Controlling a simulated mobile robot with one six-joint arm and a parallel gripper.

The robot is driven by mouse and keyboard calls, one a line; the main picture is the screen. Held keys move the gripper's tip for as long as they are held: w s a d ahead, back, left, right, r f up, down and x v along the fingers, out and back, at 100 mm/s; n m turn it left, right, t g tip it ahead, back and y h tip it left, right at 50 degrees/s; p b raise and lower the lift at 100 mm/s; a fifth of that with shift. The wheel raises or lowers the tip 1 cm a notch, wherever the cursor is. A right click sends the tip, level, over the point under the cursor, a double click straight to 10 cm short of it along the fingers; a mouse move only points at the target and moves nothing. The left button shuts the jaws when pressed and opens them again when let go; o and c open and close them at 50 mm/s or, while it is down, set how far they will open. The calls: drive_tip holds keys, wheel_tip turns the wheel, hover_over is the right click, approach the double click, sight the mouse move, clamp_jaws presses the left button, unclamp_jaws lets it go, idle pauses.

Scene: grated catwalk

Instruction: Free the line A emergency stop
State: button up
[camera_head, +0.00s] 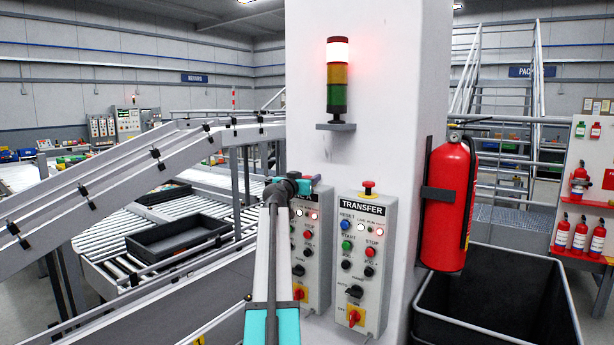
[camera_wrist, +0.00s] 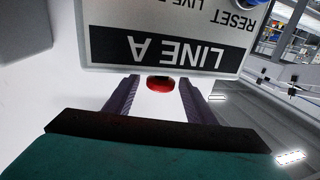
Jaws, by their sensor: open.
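The line A box shows in the wrist view upside down, with its black LINE A label (camera_wrist: 178,53). Its red emergency stop button (camera_wrist: 158,83) shows at the box's edge. My gripper (camera_wrist: 160,92) is open, with one finger on each side of the red button; I cannot tell whether they touch it. In the head view my arm covers part of the line A box (camera_head: 311,262), and its emergency stop is hidden behind my gripper (camera_head: 303,184).
The TRANSFER box (camera_head: 361,260) stands close on the right, with its own red stop (camera_head: 368,187) on top. Both boxes are on a white column (camera_head: 375,90) with a lit red stack light (camera_head: 337,50). A fire extinguisher (camera_head: 450,200) hangs at its right; conveyors (camera_head: 120,185) lie left.

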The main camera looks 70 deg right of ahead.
drive_tip(key=shift+d, duration=0.35)
drive_tip(key=c, duration=1)
drive_tip(key=shift+c, duration=0.2)
drive_tip(key=shift+r+b, duration=0.55)
drive_tip(key=shift+b, duration=0.45)
drive_tip(key=shift+r, duration=0.45)
